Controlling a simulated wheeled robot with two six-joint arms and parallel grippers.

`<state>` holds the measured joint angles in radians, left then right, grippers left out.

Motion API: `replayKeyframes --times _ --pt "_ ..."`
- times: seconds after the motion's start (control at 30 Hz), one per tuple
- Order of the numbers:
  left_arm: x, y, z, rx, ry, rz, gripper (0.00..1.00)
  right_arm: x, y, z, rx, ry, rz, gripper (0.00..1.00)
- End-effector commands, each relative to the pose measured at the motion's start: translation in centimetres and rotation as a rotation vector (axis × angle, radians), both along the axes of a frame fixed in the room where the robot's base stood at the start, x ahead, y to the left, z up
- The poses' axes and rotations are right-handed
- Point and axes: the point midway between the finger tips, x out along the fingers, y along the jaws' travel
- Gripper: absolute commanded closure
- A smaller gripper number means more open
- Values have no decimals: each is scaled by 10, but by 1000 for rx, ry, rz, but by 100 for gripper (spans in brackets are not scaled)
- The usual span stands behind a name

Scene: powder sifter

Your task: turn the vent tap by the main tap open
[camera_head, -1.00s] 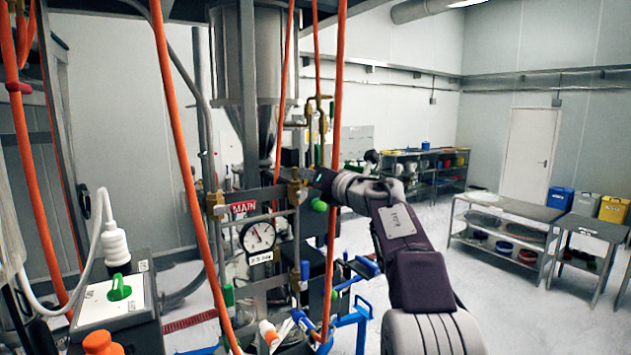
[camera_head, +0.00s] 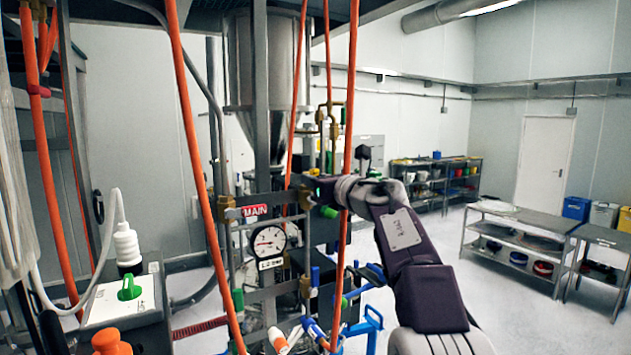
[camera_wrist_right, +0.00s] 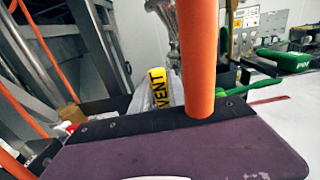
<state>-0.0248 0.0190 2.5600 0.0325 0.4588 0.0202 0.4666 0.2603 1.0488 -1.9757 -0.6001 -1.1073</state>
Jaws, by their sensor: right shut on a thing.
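A red MAIN sign (camera_head: 255,210) marks the main tap's pipework, above the round dial gauge. My right gripper (camera_head: 318,190) reaches in from the right to the pipes right of this sign. A green knob (camera_head: 329,212) shows just below the gripper in the head view. My left gripper is not in view.
Orange hoses (camera_head: 349,110) hang close in front of my right wrist; one (camera_wrist_right: 199,60) crosses the wrist view. The steel hopper (camera_head: 266,70) stands above the pipes. A grey control box (camera_head: 125,300) with a green knob is at left. Floor and a steel table (camera_head: 520,218) lie at right.

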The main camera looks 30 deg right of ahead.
Motion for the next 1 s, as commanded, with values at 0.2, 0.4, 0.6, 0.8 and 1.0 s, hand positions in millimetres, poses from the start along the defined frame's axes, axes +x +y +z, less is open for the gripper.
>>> replayKeyframes --times 0.2,0.4,0.6,0.8,1.0 --pt "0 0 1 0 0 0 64 -1 0 5 -4 -10 -4 100" --pt "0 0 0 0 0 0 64 -1 0 5 -3 -9 -4 58" --pt "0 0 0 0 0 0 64 -1 0 2 -2 -5 -2 58" --pt "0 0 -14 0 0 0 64 -17 -2 -2 -3 -6 -5 58" --pt "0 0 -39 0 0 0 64 -63 -6 -3 -4 -8 -7 58"
